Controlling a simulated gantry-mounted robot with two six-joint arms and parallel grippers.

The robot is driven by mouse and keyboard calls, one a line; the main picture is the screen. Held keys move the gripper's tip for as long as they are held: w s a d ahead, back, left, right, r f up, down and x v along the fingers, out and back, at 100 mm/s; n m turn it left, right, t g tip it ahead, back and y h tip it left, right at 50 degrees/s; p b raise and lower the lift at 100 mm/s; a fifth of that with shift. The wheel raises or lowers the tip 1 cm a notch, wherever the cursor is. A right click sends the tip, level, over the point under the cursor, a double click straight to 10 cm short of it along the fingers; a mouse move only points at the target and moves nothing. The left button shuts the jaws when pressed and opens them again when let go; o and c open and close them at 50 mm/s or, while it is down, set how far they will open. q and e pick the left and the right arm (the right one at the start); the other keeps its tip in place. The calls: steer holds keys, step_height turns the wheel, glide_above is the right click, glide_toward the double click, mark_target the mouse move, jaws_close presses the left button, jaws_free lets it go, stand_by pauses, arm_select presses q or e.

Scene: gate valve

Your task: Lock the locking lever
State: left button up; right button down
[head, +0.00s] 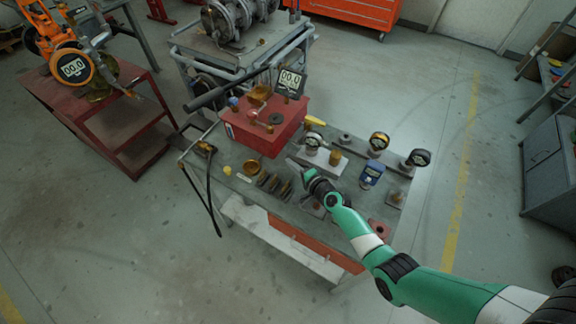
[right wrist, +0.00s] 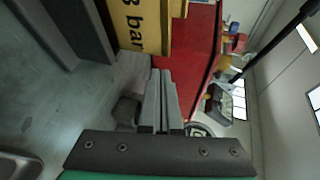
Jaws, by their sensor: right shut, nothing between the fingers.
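My right gripper (head: 292,163) is shut and empty, above the middle of the workbench, to the right of and in front of the red box (head: 240,128). In the right wrist view its closed fingers (right wrist: 160,90) point toward the red box (right wrist: 190,60). A black bar (right wrist: 275,45) also shows in the right wrist view. I cannot tell which part is the locking lever. My left gripper is not in view.
A yellow block marked "3 bar" (right wrist: 145,25) is close beside my fingers in the right wrist view. Several brass parts (head: 270,182) lie left of my gripper.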

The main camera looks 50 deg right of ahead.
stand_by(0.3)
steer(key=shift+s+r, duration=0.15)
steer(key=shift+s, duration=0.1)
steer(key=p+v, duration=0.4)
steer(key=v, duration=0.7)
